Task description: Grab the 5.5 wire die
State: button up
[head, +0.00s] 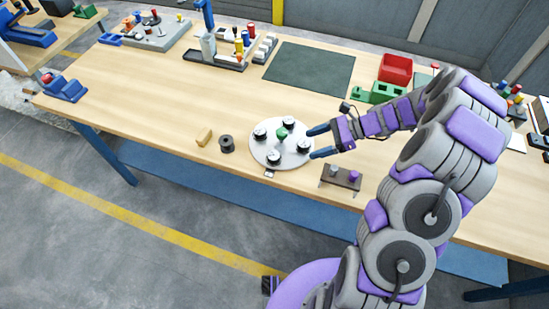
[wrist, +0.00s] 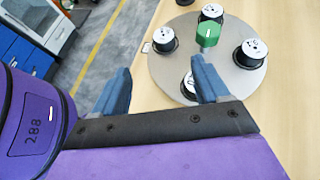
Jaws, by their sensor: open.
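A round grey plate (head: 281,165) lies on the table and also shows in the wrist view (wrist: 165,73). It carries several black dies with white tops around a green knob (head: 282,133). They are a far die (head: 288,121), a left die (head: 260,132), a near die (head: 273,158) and a right die (head: 303,146). The numbers are too small to read, so I cannot tell which is 5.5. My gripper (head: 320,142) is open and empty at the plate's right edge, its blue fingers pointing toward the right die. In the wrist view, a finger partly hides one die (wrist: 187,84).
A dark spool (head: 227,144) and a yellow block (head: 204,137) lie left of the plate. A small brown stand (head: 341,179) is at the front edge. A green mat (head: 310,68), red bin (head: 396,69) and green bins (head: 385,93) are behind. The table's left middle is clear.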

jog(key=b, duration=0.2)
send_near(275, 155)
jog(key=x, duration=0.3)
jog(key=shift+s+d+f, duration=0.15)
jog(key=shift+s, duration=0.15)
jog(key=shift+w+b+x, duration=0.2)
jog(key=shift+b+x, duration=0.3)
jog(key=shift+x, duration=1.05)
jog(key=shift+w+b+x, duration=0.2)
jog(key=shift+b+x, duration=0.25)
jog(key=shift+x, duration=1.05)
jog(key=c, duration=1.3)
